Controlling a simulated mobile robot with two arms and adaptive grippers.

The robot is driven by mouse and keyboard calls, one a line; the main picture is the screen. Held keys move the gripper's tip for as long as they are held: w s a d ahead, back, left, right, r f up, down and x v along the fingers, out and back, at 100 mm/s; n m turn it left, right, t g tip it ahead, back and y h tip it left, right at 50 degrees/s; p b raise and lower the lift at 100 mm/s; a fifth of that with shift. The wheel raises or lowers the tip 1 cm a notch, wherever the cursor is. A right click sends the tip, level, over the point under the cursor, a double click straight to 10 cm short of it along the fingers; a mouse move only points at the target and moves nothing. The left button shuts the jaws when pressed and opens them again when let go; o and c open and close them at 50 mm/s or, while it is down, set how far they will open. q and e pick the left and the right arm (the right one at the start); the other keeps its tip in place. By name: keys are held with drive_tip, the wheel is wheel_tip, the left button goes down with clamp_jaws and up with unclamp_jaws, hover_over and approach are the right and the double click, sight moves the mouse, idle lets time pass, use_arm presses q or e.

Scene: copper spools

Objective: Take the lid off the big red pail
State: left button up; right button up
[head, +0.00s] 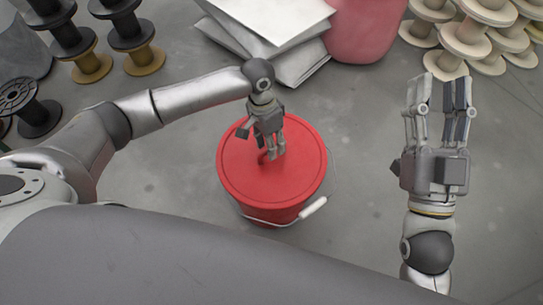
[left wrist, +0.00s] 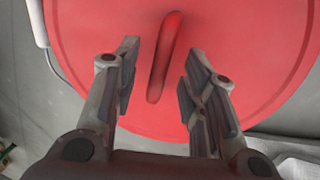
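The big red pail (head: 270,217) stands upright on the floor in the head view, with its round red lid (head: 243,181) on top. The lid fills most of the left wrist view (left wrist: 240,50). The lid's raised red handle (left wrist: 162,62) lies between the fingers of my left gripper (left wrist: 158,85), with a gap on both sides. In the head view my left gripper (head: 272,155) points down over the lid and partly hides the handle. It is open. My right gripper (head: 440,95) is open and empty, to the right of the pail.
The pail's wire bail with a white grip (head: 313,207) hangs at its front right. White boards (head: 270,20) and a pinkish-red container (head: 364,30) stand behind. Dark spools (head: 70,35) are at the upper left, cream spools (head: 470,38) at the upper right.

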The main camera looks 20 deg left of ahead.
use_arm(q)
drive_tip(key=shift+s+d+f+b, duration=0.15)
drive_tip(key=shift+f+b, duration=0.25)
drive_tip(key=shift+f, duration=0.7)
use_arm(e)
drive_tip(key=s+r+t, duration=0.1)
drive_tip(key=r, duration=0.1)
drive_tip(key=s+r+t+y, duration=0.1)
drive_tip(key=s+t, duration=0.1)
drive_tip(key=shift+s+d+r, duration=0.1)
drive_tip(key=shift+d+r, duration=0.1)
drive_tip(key=shift+r, duration=0.15)
use_arm(q)
clamp_jaws()
